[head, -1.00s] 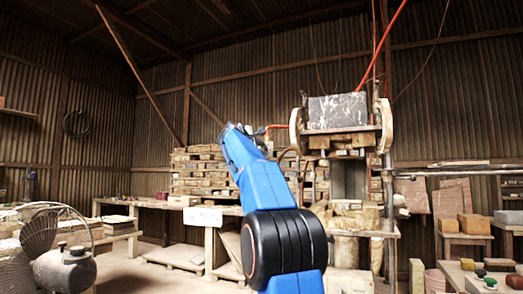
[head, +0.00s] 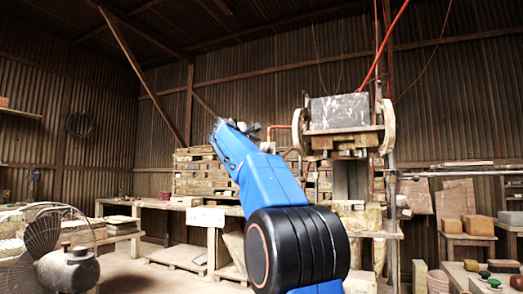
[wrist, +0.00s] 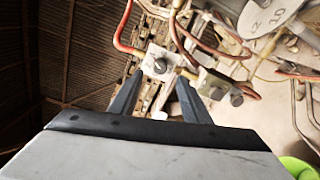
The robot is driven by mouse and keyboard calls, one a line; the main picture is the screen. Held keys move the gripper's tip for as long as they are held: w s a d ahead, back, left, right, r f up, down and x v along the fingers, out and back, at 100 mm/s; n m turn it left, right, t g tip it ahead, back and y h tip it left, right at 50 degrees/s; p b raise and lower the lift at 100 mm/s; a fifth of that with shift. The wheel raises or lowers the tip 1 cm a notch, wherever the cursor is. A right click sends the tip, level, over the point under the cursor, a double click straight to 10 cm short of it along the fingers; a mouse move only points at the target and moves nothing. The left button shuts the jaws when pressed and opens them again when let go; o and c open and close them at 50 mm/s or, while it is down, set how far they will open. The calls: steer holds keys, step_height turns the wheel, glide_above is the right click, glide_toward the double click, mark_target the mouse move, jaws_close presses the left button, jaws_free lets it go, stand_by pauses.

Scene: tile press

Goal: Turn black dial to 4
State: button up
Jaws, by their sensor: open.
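My gripper (wrist: 161,78) is open and empty in the wrist view, its two dark fingers pointing up the picture, with copper pipes and metal blocks around their tips. A pale round plate (wrist: 272,14) with printed numbers, 10 and 2 among them, is cut off by the top right edge, beyond the right finger. I cannot make out a black dial or its setting. In the head view the end of my arm is small and blurred, left of the tile press (head: 340,115).
A metal block with a round knob (wrist: 160,66) sits close to the fingertips; a second block has a dark knob (wrist: 237,99). Red-brown pipes (wrist: 190,42) cross in front. A green object (wrist: 298,167) is at the lower right. A fan (head: 42,233) stands at the left.

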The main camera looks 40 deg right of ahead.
steer(key=v, duration=1)
steer(key=shift+a, duration=0.25)
steer(key=shift+s+f, duration=0.1)
